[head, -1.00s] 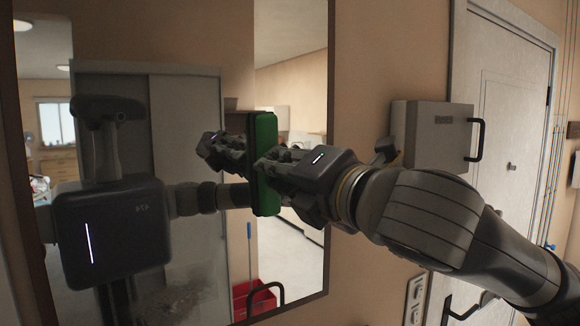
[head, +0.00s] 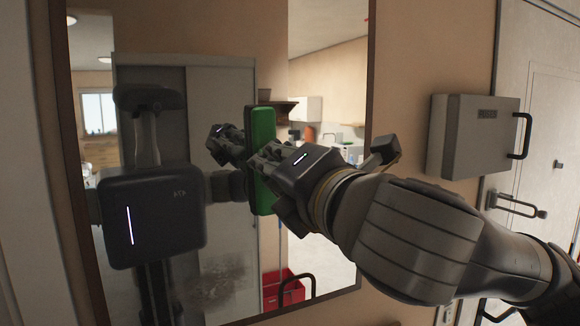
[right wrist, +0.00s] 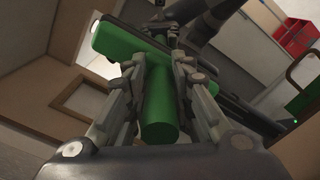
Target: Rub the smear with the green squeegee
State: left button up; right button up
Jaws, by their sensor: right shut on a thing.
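The smear (head: 216,287) is a dull grey smudge low on the wall mirror (head: 232,250). The green squeegee (head: 261,155) is upright in front of the mirror glass, above and to the right of the smear. My right gripper (head: 264,163) is shut on the squeegee's handle. In the right wrist view the round green handle (right wrist: 160,108) sits between the fingers, with the long green head (right wrist: 128,46) beyond them. I cannot tell whether the head touches the glass. My left gripper is not in view.
The mirror has a dark frame (head: 364,140). A grey wall box (head: 475,137) with a black handle is fixed on the wall to the right, beside a white door (head: 550,120). A red container (head: 283,290) and my own body appear as reflections.

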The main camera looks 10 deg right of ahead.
jog(key=shift+d, duration=0.1)
jog(key=s, duration=0.5)
jog(key=shift+d, duration=0.4)
jog(key=shift+s+d, duration=0.15)
jog(key=shift+s, duration=0.3)
jog(key=s, duration=0.2)
jog(key=s+b, duration=0.1)
jog(key=shift+d, duration=0.25)
jog(key=shift+w, duration=0.1)
